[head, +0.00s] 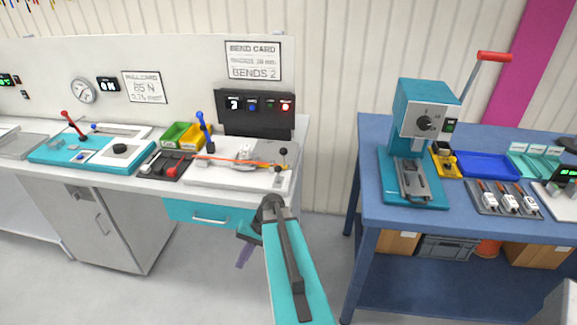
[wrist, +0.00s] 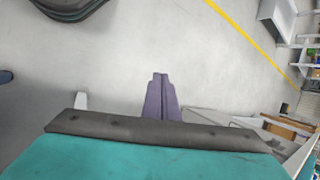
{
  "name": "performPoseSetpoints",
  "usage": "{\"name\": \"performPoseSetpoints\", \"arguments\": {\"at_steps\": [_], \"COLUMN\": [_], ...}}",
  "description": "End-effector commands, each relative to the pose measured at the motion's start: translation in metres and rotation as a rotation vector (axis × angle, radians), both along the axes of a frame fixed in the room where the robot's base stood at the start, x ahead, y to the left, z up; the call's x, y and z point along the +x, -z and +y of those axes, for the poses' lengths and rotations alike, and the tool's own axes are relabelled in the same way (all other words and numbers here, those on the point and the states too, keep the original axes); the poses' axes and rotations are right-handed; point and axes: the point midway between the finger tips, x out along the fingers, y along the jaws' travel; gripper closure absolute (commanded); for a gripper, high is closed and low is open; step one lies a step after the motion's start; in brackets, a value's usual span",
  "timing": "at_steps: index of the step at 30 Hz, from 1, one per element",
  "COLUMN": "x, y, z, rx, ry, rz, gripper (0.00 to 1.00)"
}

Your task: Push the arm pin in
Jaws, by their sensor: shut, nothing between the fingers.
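My gripper (head: 243,257) hangs in front of the left bench, below its top and near the teal drawer, with its purple fingers pointing down. In the wrist view my gripper (wrist: 160,82) is shut and empty over bare grey floor. A pale bending fixture (head: 240,178) lies on the bench top, with an orange cable across it. A blue-handled lever (head: 202,122) stands at its left. A black-knobbed pin (head: 283,152) stands at its right end; I cannot tell whether this is the arm pin or how deep it sits.
A black control box (head: 255,118) with a lit red button stands behind the fixture. Green and yellow bins (head: 182,134) and a dark tool tray (head: 163,165) are to its left. A blue bench (head: 400,214) with a teal press (head: 425,110) stands right, across a floor gap.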

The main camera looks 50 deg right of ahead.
Motion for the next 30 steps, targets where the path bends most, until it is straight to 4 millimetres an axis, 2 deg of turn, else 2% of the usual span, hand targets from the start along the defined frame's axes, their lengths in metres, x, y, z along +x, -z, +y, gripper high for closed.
{"name": "performPoseSetpoints", "arguments": {"at_steps": [1,3,8,14,23,30], "x": [0.004,0.007,0.008,0.0,-0.029,-0.067], "y": [-0.015,-0.034,-0.078,-0.133,-0.216,-0.288], "z": [-0.019,-0.04,-0.088,-0.144,-0.22,-0.275], "rx": [0.006,0.019,0.043,0.062,0.072,0.066], "ry": [0.037,0.079,0.17,0.268,0.392,0.478], "rz": [-0.025,-0.057,-0.133,-0.224,-0.361,-0.475], "gripper": [1.0,1.0,1.0,1.0,1.0,1.0]}}
